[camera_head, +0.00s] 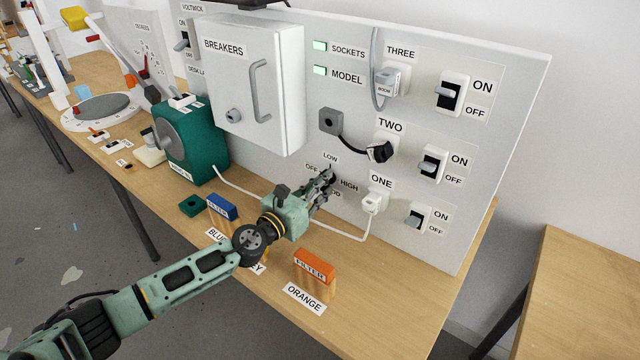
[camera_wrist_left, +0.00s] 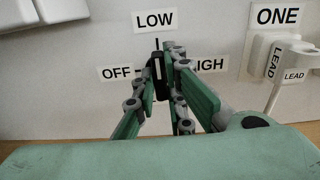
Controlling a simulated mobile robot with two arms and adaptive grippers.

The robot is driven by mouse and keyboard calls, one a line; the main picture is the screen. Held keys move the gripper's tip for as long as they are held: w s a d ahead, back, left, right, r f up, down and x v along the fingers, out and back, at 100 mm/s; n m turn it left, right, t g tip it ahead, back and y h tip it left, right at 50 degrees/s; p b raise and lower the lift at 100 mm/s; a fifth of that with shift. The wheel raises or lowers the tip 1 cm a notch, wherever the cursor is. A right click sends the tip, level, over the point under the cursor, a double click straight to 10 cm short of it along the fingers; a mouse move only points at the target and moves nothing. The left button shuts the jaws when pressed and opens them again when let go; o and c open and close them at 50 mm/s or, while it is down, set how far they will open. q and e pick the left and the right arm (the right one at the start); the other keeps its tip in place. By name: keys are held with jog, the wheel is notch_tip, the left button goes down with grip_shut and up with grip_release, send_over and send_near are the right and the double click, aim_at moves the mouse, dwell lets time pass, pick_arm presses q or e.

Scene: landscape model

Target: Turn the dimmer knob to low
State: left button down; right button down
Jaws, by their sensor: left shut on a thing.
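The dimmer knob (camera_wrist_left: 160,80) is small and dark, on the upright white panel (camera_head: 490,190). In the left wrist view a thin dark pointer at its top points up toward the LOW label (camera_wrist_left: 155,20). The OFF label (camera_wrist_left: 116,72) is to its left and the HIGH label (camera_wrist_left: 210,65), partly covered, to its right. My left gripper (camera_head: 326,180) reaches the panel and is shut on the knob, with a finger on each side, as the left wrist view (camera_wrist_left: 162,72) shows. The fingers hide most of the knob in the head view. My right gripper is not in view.
The grey breaker box (camera_head: 285,85) juts out at upper left of the knob. A green machine (camera_head: 190,140) stands left. A blue filter (camera_head: 222,207) and an orange filter (camera_head: 315,266) stand on the wooden table (camera_head: 400,285) below. A white lead plug (camera_head: 372,201) sits right.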

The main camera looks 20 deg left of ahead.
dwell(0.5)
pick_arm(q)
jog(key=c, duration=1.8)
grip_release()
jog(key=v, duration=1.2)
